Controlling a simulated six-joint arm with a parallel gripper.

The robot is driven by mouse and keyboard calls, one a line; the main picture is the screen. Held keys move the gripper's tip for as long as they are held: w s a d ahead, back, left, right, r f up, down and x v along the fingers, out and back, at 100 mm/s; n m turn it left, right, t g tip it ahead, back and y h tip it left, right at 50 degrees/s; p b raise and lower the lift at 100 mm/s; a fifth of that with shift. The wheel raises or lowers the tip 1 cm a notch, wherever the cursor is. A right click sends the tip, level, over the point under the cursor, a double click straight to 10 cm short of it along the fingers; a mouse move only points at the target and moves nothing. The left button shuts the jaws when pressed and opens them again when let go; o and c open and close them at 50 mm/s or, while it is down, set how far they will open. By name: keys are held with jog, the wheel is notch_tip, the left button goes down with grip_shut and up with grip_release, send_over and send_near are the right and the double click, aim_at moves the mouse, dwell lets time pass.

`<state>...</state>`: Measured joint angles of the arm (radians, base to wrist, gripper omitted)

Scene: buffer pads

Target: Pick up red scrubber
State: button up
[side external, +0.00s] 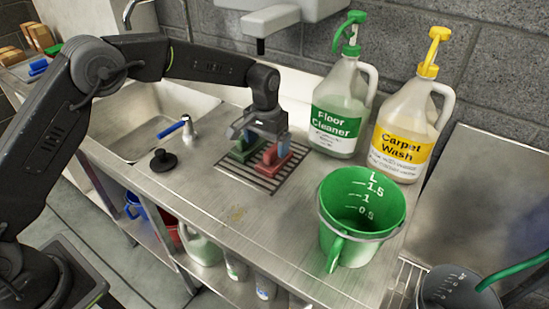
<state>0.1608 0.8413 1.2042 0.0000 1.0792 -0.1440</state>
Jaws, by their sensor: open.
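The red scrubber (271,162) lies on the dark slotted drain grate (262,182) in the metal counter. A green scrubber (241,153) lies just to its left on the same grate. My gripper (265,139) points down right over the scrubbers, with its fingers low near the red one. The gripper is open. Its fingers and body hide the upper parts of both scrubbers, and I cannot tell whether a finger touches either one.
Floor cleaner (336,125) and carpet wash (401,149) jugs stand behind, to the right. A green measuring bucket (345,240) stands at the front right. A black plug (162,160) lies left, beside the sink (150,125).

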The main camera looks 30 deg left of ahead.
aim_at(270, 160)
jog(key=shift+w+d+f, duration=0.15)
jog(key=shift+f, duration=0.35)
jog(key=shift+w+d+f, duration=0.1)
jog(key=shift+w+f, duration=0.05)
jog(key=shift+f, duration=2.8)
jog(key=shift+c, duration=0.2)
jog(key=c, duration=1)
jog(key=shift+r, duration=0.1)
